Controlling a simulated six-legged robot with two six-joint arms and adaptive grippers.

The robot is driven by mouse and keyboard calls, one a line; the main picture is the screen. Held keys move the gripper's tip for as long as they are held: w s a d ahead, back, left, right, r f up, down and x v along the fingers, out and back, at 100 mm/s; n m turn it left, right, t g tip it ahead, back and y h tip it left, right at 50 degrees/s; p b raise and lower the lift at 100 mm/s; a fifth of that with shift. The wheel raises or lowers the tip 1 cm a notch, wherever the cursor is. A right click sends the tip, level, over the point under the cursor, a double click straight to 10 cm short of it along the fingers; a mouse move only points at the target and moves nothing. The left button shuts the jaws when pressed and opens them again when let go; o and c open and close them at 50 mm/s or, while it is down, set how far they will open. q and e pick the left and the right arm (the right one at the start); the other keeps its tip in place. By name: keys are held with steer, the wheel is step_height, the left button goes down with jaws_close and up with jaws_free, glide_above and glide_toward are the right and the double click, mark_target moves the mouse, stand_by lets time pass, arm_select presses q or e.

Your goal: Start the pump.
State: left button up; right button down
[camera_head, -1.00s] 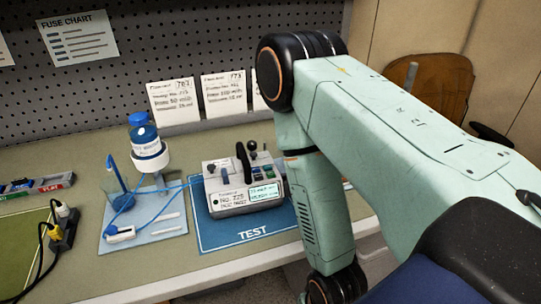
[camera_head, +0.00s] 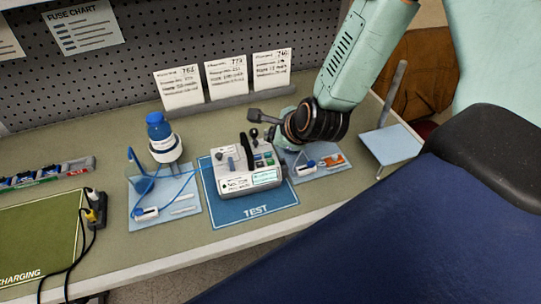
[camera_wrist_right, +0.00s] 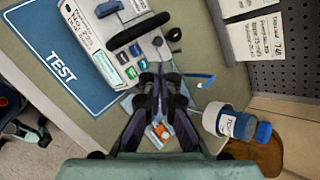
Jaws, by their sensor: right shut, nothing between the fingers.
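The pump (camera_head: 243,172) is a white and grey box with a black handle, knobs, coloured buttons and a lit display, standing on the blue TEST mat (camera_head: 256,211). In the right wrist view, the pump (camera_wrist_right: 100,45) lies at the upper left, with green and dark buttons (camera_wrist_right: 134,72) along its near edge. My right gripper (camera_wrist_right: 158,78) is shut and empty, its fingertips close to that button edge; I cannot tell whether they touch. In the head view, my right wrist is just right of the pump and the fingers are partly hidden. My left gripper is not in view.
A blue-capped bottle (camera_head: 160,135) on a stand is left of the pump, with blue tubing. Another bottle (camera_wrist_right: 238,123) shows in the wrist view. A pad (camera_head: 330,170) with a clamp and orange item lies right. Cards (camera_head: 226,78) stand behind; a green mat (camera_head: 45,240) lies left.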

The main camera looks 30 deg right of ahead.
steer(key=shift+w+d+r+m, duration=0.15)
steer(key=shift+w+r+m, duration=0.05)
steer(key=shift+r+m, duration=0.2)
steer(key=shift+w+d+r+m, duration=0.1)
steer(key=shift+w+r+m, duration=0.1)
steer(key=shift+r+m, duration=0.15)
steer(key=b, duration=0.6)
glide_above(272, 163)
step_height(272, 163, down, 8)
steer(key=shift+r, duration=0.25)
steer(key=shift+s+f+b, duration=0.15)
steer(key=shift+f+b, duration=0.4)
steer(key=shift+f, duration=0.15)
steer(key=shift+f+b, duration=0.4)
steer(key=shift+b, duration=0.15)
